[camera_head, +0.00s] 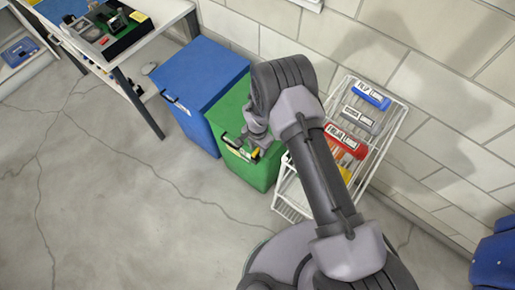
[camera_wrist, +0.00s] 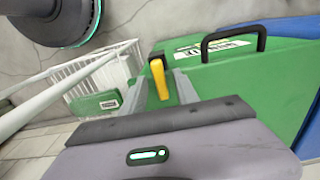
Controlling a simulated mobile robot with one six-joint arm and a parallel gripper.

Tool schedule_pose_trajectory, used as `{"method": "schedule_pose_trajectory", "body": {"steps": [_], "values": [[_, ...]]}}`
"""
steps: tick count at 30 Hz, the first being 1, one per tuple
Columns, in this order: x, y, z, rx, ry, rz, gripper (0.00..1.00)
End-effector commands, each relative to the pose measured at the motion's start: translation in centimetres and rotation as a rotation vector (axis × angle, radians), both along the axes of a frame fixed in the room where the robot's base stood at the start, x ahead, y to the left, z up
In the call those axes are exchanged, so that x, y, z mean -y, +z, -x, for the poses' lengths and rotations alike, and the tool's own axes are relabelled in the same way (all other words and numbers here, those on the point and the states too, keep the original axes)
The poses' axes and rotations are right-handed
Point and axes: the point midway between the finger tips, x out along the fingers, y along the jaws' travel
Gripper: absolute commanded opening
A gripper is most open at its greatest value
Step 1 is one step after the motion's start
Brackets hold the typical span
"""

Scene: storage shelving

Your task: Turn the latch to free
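The latch (camera_wrist: 159,80) is a yellow lever with a black end, on the green cabinet (camera_wrist: 270,80). In the head view, a small yellow and black part of it (camera_head: 255,156) shows beside my gripper (camera_head: 256,137), at the front of the green cabinet (camera_head: 262,172). In the wrist view, the two grey fingers of my gripper (camera_wrist: 162,92) stand on either side of the yellow lever. Narrow gaps seem to show between the lever and the fingers. The lever's lower end is hidden behind the gripper body.
A black handle (camera_wrist: 233,40) sticks out beside the latch, above a white label. A blue cabinet (camera_head: 200,85) stands left of the green one. A white wire rack (camera_head: 290,196) with labelled items stands at its right. Floor in front is clear.

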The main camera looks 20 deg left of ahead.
Motion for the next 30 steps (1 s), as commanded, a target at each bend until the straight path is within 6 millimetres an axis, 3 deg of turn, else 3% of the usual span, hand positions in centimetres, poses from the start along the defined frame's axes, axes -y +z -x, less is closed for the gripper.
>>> {"method": "schedule_pose_trajectory", "body": {"steps": [5,9,11,22,30], "values": [[-0.01,0.06,-0.01,0.0,0.0,0.0,0.36],[-0.01,0.07,-0.01,0.0,0.0,0.0,0.09],[0.0,0.07,-0.01,0.0,0.0,0.0,0.0],[-0.06,0.02,-0.04,0.0,0.028,0.0,0.0],[-0.38,-0.09,-0.17,0.0,0.184,-0.001,0.0]]}}
